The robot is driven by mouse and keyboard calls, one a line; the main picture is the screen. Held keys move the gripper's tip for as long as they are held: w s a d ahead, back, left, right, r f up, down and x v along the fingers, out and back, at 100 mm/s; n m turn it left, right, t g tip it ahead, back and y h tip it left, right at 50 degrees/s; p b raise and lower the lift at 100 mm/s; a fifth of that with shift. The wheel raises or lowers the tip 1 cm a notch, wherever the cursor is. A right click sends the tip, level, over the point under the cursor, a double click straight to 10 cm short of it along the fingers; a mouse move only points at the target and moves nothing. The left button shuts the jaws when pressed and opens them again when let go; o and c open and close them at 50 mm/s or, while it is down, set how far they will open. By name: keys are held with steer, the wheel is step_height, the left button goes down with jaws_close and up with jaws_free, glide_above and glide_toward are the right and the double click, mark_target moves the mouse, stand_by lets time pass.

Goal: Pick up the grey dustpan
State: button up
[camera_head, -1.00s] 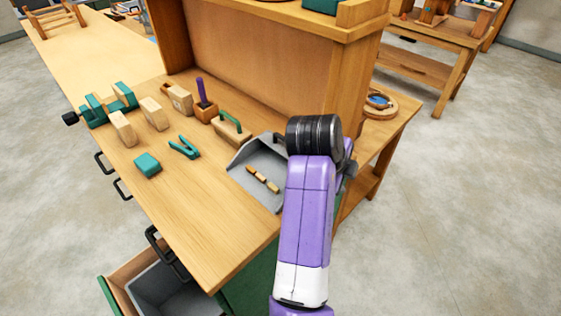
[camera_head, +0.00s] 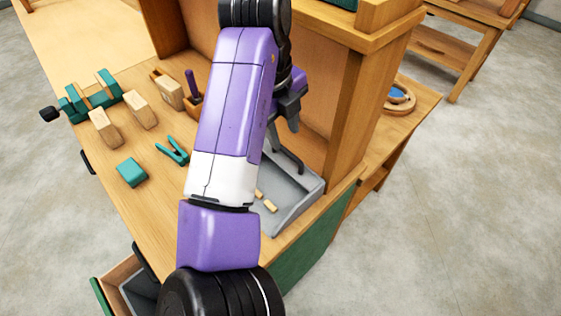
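The grey dustpan (camera_head: 294,193) lies on the workbench near its right front edge, beside the upright back panel. Two small wood pieces show in its pan. My purple and white arm hides the left part of the dustpan.
A teal block (camera_head: 131,172), teal pliers (camera_head: 174,151), wood blocks (camera_head: 106,128) and a teal vise (camera_head: 93,95) sit left of my arm. The wooden back panel (camera_head: 340,95) stands close right of my gripper. An open drawer (camera_head: 118,282) juts out at lower left.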

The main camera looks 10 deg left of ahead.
mark_target(287, 151)
steer(key=f, duration=0.2)
steer(key=w+f+p, duration=0.1)
steer(key=f, duration=0.4)
steer(key=shift+w+d+f, duration=0.2)
steer(key=shift+d+f, duration=0.05)
steer(key=shift+d, duration=0.05)
jaws_close()
steer(key=shift+r, duration=0.1)
stand_by(1.1)
